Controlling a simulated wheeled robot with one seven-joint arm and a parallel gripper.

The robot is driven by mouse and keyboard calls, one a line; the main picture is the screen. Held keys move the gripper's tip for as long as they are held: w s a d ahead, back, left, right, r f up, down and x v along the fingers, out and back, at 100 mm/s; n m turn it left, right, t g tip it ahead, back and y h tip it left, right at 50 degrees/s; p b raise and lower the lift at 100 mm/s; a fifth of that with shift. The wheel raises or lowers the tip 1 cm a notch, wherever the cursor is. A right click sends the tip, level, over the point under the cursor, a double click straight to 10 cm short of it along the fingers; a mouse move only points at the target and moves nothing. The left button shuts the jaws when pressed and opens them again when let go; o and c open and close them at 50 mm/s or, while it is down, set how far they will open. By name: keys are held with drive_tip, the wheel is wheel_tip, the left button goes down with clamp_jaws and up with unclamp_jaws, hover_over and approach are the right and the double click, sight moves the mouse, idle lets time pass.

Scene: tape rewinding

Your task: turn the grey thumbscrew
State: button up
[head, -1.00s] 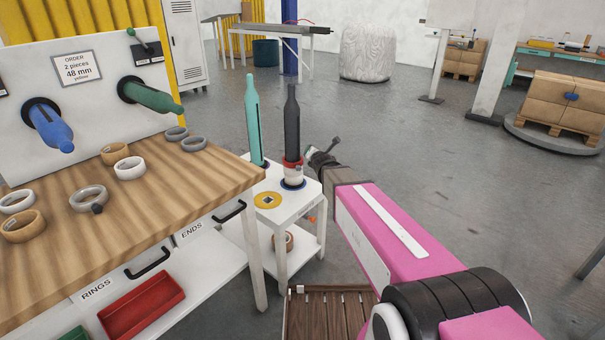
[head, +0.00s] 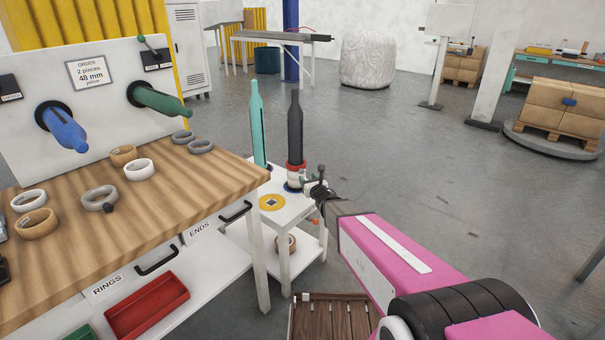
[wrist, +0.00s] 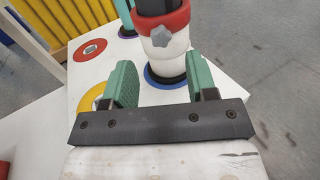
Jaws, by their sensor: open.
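The red collar (head: 296,166) sits above a white sleeve (wrist: 165,62) low on an upright black mandrel (head: 294,125). My gripper (wrist: 160,66) is open and empty, its two green fingers apart at left and right. The knob shows between and beyond the fingertips, apart from both. In the head view my gripper (head: 310,181) is just right of the white sleeve; the thumbscrew is too small to make out there.
The mandrel stands on a small white cart (head: 288,215), beside a teal mandrel (head: 257,125) and a yellow disc (head: 272,202). A wooden workbench (head: 190,185) with several rings is at left. Open floor (head: 450,190) lies to the right.

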sight(302, 172)
drive_tip(key=x, duration=0.6)
drive_tip(key=shift+w+a, duration=0.15)
drive_tip(key=shift+w, duration=0.25)
drive_tip(key=c, duration=0.9)
